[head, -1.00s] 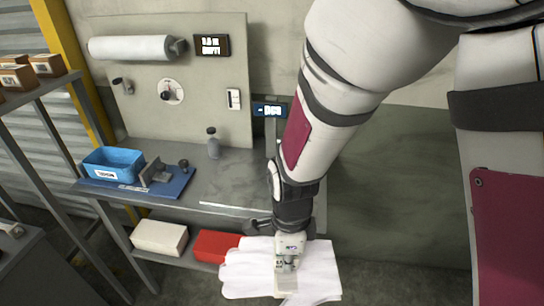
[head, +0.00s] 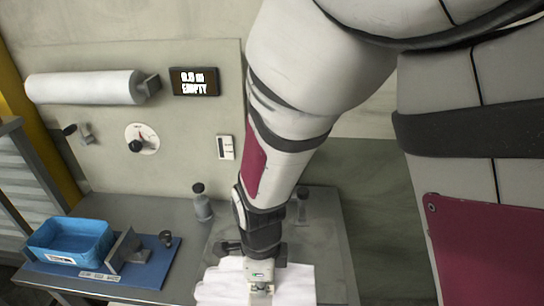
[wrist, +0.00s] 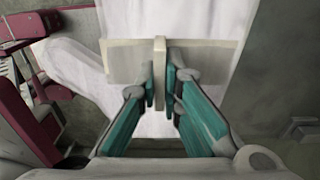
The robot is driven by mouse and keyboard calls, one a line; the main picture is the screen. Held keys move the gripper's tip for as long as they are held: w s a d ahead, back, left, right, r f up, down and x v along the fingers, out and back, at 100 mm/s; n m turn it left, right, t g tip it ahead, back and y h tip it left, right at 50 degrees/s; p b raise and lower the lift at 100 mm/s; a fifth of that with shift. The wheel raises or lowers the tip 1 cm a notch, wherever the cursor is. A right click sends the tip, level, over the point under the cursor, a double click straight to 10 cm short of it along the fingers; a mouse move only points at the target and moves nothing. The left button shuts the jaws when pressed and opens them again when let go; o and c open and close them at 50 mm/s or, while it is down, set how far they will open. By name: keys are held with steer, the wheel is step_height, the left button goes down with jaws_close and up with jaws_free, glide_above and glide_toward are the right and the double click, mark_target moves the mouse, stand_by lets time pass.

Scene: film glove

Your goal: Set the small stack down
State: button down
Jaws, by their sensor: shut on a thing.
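The small stack is a white, glove-shaped sheet or layers of sheets (head: 300,284), low in the head view. It hangs out flat beneath my gripper (head: 261,290). In the wrist view the white stack (wrist: 80,75) spreads under a cream plate (wrist: 215,56) with an upright ridge. My gripper's teal fingers (wrist: 160,82) are shut on that ridge, with the plate lying across the stack. In the head view the stack overlaps the front part of the grey bench (head: 337,235); whether it touches the bench cannot be told. The number of layers cannot be made out.
A blue bin (head: 70,241) and a grey bracket (head: 125,248) stand on a blue mat (head: 150,275) at the bench's left. A small bottle (head: 202,203) stands at the back, near the wall panel (head: 200,130) with a white roll (head: 85,87) and display (head: 194,81).

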steer(key=w+d, duration=0.1)
steer(key=w, duration=0.4)
steer(key=w+d+f, duration=0.1)
steer(key=w, duration=0.4)
steer(key=w+d+b, duration=0.1)
steer(key=w+d, duration=0.1)
steer(key=w, duration=0.4)
steer(key=shift+f, duration=1.95)
steer(key=shift+f, duration=0.15)
steer(key=c, duration=1.8)
jaws_free()
steer(key=shift+o, duration=0.2)
